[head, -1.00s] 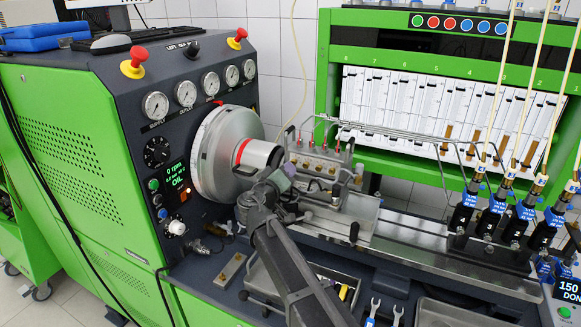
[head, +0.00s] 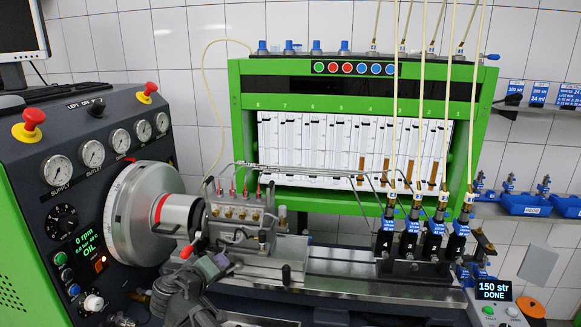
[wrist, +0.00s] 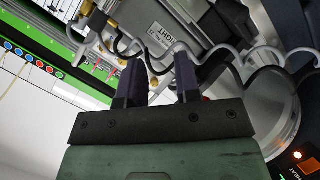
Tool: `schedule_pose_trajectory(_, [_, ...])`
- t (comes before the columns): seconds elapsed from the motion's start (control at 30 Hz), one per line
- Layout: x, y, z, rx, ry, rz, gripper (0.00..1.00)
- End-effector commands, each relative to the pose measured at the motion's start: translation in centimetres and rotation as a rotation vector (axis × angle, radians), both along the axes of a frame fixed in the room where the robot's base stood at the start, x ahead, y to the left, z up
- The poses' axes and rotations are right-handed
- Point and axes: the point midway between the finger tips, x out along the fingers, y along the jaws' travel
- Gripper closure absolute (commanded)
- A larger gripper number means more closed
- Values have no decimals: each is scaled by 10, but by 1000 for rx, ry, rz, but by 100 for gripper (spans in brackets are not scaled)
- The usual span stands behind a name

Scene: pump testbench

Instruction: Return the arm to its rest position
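My gripper (wrist: 158,75) shows in the wrist view with two dark fingers apart and no object visible between them. In the head view my grey-green gripper (head: 212,266) is at the lower left, in front of the pump (head: 240,218) and below the large round drive wheel (head: 140,215). Its fingertips are too small to make out there. I cannot tell from the head view how far it is from the pump.
The green test stand's control panel (head: 85,190) with gauges and red knobs is at the left. The metal bed (head: 350,266) runs right to several black injectors (head: 435,240) with tubes. A display (head: 493,290) reads 150 str DONE. Blue trays (head: 525,204) sit on the right shelf.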

Motion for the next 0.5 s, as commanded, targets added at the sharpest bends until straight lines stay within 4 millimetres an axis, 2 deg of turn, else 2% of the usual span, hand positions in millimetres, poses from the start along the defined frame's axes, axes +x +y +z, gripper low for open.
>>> schedule_pose_trajectory(0.03, [-11,-44,-20,9,132,-64,69])
schedule_pose_trajectory(0.13, [-34,-131,-64,70,459,-190,69])
schedule_pose_trajectory(0.17, [-45,-157,-76,104,559,-223,69])
schedule_pose_trajectory(0.2, [-61,-192,-89,163,691,-264,69])
schedule_pose_trajectory(0.3, [-107,-273,-110,385,973,-349,69])
schedule_pose_trajectory(0.4, [-131,-328,-113,598,1066,-437,69])
schedule_pose_trajectory(0.5, [-133,-373,-113,685,1040,-532,69])
